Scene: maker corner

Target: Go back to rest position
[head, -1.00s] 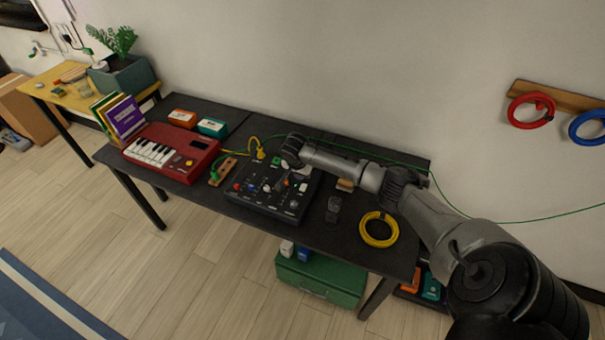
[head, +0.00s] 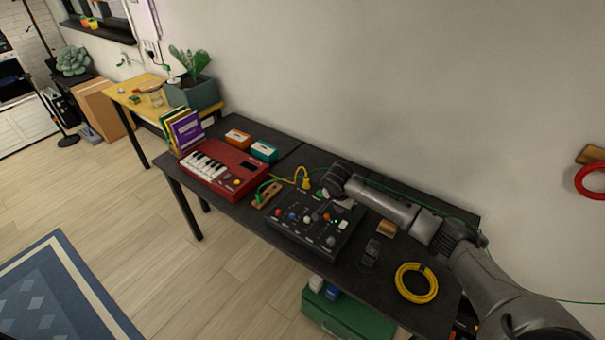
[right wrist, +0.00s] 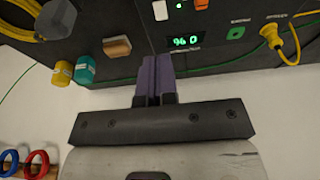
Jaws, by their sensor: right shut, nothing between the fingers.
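My right arm comes in from the lower right of the head view and reaches over the black table (head: 372,283). My right gripper (head: 323,193) is over the back edge of the black mixer-like control box (head: 285,237), partly hidden by its own wrist. In the right wrist view the purple fingers (right wrist: 156,78) are together with nothing between them. They are beside the box's lit green display (right wrist: 187,41). I cannot tell whether they touch the box. My left gripper is in neither view.
A red keyboard (head: 222,181), a coil of yellow cable (head: 429,295) and a small dark block (head: 371,252) lie on the table. A green cable (head: 400,197) runs along its back edge by the wall. The floor (head: 130,240) in front is clear.

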